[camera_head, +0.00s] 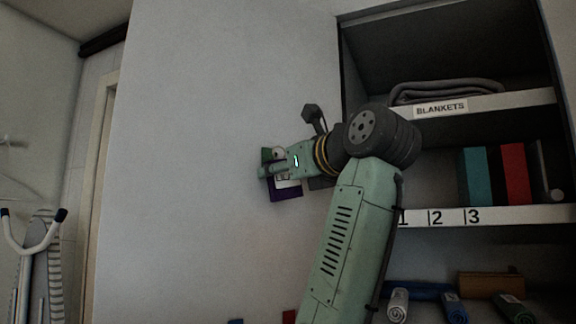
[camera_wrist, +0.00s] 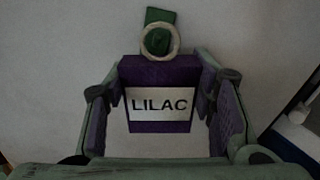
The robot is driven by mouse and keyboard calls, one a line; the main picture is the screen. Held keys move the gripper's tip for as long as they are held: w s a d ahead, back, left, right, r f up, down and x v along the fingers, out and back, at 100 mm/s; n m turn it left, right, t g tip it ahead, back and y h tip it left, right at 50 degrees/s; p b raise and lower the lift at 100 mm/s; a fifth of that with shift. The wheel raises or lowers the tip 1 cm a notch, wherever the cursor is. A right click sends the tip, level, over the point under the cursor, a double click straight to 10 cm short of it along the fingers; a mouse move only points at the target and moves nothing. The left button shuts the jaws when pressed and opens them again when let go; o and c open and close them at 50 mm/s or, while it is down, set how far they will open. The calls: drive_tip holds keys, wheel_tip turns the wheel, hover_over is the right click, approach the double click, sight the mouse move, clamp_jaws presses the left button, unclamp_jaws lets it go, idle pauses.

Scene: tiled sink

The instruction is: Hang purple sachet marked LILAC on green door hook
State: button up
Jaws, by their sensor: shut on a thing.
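The purple sachet (camera_wrist: 160,68) has a white label reading LILAC and a pale ring (camera_wrist: 176,40) at its top. In the head view the sachet (camera_head: 287,195) is partly hidden by my gripper (camera_head: 274,170). In the wrist view my gripper (camera_wrist: 160,90) is shut on the sachet, with a finger at each side. The green hook (camera_wrist: 160,16) is on the pale door (camera_head: 200,120), directly behind and above the ring. The ring overlaps the hook's lower part in the picture; I cannot tell whether it is around the hook. The hook (camera_head: 267,154) also shows beside my gripper in the head view.
An open cabinet stands right of the door. Its upper shelf (camera_head: 530,98) holds a folded grey blanket (camera_head: 450,90); its numbered middle shelf (camera_head: 530,216) holds teal and red upright items (camera_head: 514,174). Rolled cloths (camera_head: 455,309) lie below. The door around the hook is mostly bare.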

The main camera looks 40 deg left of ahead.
drive_tip(key=shift+w+a, duration=0.25)
drive_tip(key=shift+a, duration=0.25)
drive_tip(key=shift+w+a+f, duration=0.2)
drive_tip(key=shift+a+f, duration=0.3)
drive_tip(key=shift+a, duration=0.05)
drive_tip(key=o, duration=1.2)
drive_tip(key=v, duration=1.2)
drive_tip(key=shift+f, duration=0.1)
